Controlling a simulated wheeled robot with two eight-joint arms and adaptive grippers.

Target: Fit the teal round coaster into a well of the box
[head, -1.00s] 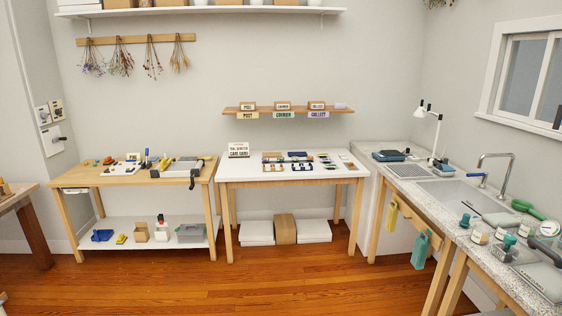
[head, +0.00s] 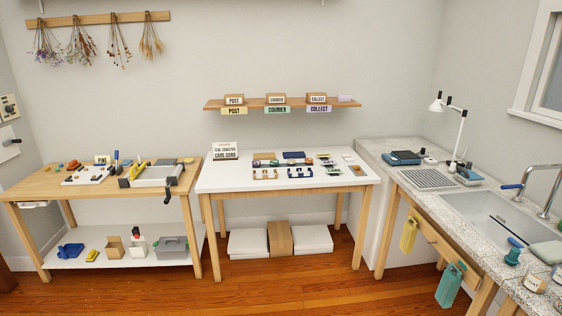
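Neither of my grippers shows in the head view. I cannot pick out a teal round coaster; things on the tables are small at this distance. On the white table (head: 225,181), open-celled holders in tan (head: 265,174) and dark blue (head: 300,173) lie near the front. Behind them is a dark blue block (head: 293,155). Small green-marked pieces (head: 327,160) lie to their right. I cannot tell which of these is the box with wells. A sign (head: 225,151) at the back left seems to read "teal coaster care card".
A wooden workbench (head: 40,187) with tools and a grey clamped device (head: 155,173) stands left. A speckled counter (head: 405,172) with a sink (head: 495,215) and lamp (head: 457,125) runs along the right. A labelled shelf (head: 245,105) hangs above the white table. The wooden floor (head: 220,296) in front is open.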

